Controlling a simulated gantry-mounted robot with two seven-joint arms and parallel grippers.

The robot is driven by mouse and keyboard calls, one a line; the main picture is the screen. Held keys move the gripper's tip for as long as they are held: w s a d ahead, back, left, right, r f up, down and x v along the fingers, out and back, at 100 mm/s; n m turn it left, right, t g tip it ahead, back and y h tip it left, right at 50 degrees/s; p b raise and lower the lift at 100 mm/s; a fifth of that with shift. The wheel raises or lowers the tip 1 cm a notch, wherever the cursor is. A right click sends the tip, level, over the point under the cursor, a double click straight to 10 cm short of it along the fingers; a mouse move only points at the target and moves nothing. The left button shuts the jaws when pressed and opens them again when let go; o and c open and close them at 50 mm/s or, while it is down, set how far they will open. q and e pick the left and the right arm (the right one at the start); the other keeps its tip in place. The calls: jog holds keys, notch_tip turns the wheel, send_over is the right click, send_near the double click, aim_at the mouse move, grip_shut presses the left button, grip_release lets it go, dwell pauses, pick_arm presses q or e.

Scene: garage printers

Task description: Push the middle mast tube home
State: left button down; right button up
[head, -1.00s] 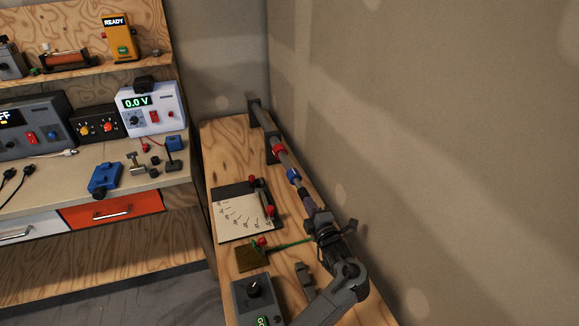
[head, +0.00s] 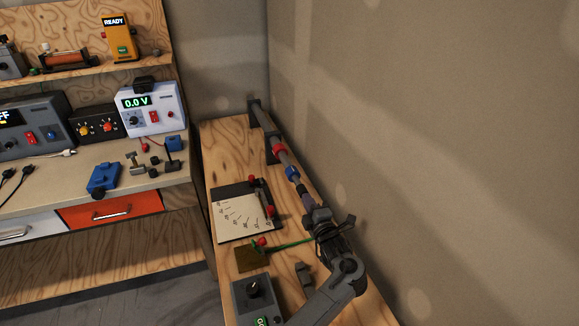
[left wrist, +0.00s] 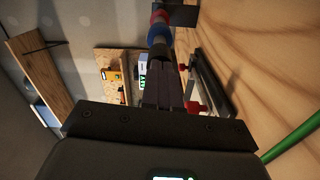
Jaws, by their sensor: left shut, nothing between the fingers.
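The mast lies along the right side of the wooden bench in the head view, running away from me. It carries a red band (head: 278,149) and a blue band (head: 292,172), with a dark end section (head: 302,189) nearest me. My left gripper (head: 307,199) is shut and empty, with its fingertips at the near end of the mast, in line with it. In the left wrist view the shut fingers (left wrist: 163,85) meet the dark tube end (left wrist: 160,54), with the blue (left wrist: 160,36) and red (left wrist: 159,18) bands beyond. The fingers hide part of the tube end. My right gripper is not in view.
A dial chart board (head: 240,222) lies left of the mast. A green rod (head: 290,244) and a grey control box (head: 256,298) are nearer me. The wall (head: 450,150) rises close on the right. A workbench (head: 70,180) with instruments stands at left.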

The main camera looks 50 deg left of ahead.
pick_arm(q)
jog(key=shift+w+a+f+b, duration=0.15)
jog(key=shift+a+b, duration=0.2)
jog(key=shift+a, duration=0.25)
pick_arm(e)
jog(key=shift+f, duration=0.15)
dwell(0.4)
pick_arm(q)
jog(key=shift+d, duration=0.15)
